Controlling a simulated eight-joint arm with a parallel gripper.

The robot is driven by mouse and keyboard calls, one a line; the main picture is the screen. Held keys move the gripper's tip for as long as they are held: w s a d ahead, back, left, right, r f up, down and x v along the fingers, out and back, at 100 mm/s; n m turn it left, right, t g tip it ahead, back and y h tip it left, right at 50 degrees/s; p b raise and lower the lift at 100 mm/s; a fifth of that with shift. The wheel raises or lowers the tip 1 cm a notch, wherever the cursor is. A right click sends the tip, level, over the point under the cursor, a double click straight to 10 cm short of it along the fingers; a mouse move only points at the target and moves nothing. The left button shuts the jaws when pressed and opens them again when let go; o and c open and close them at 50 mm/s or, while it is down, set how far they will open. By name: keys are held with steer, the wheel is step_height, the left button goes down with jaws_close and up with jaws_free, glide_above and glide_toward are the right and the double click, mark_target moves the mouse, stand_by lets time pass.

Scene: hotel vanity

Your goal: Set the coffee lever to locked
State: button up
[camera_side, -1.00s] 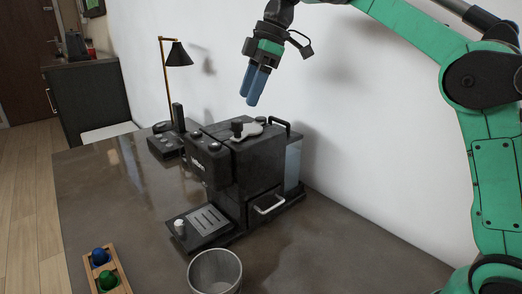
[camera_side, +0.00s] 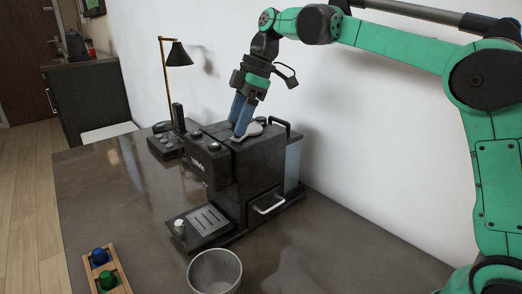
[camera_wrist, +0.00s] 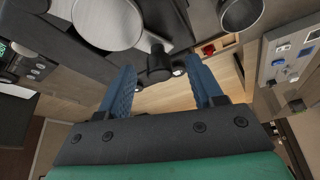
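The black coffee machine (camera_side: 222,178) stands on the counter. The lever's light grey plate (camera_side: 254,130) lies on its top, and it also shows in the wrist view (camera_wrist: 108,22). My gripper (camera_side: 239,128) points down at the top of the machine, with its blue fingers at the lever. In the wrist view a black knob (camera_wrist: 154,66) shows between the two spread fingers of my gripper (camera_wrist: 162,68), with gaps visible beside it. The fingers hide the knob in the side view. Any lock marking cannot be made out.
A metal cup (camera_side: 215,270) stands in front of the machine. A wooden tray (camera_side: 118,268) with blue and green pods lies at the front left. A telephone (camera_side: 166,145) and a lamp (camera_side: 178,55) stand behind. The white wall is close at the right.

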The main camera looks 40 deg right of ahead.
jaws_close()
stand_by(1.3)
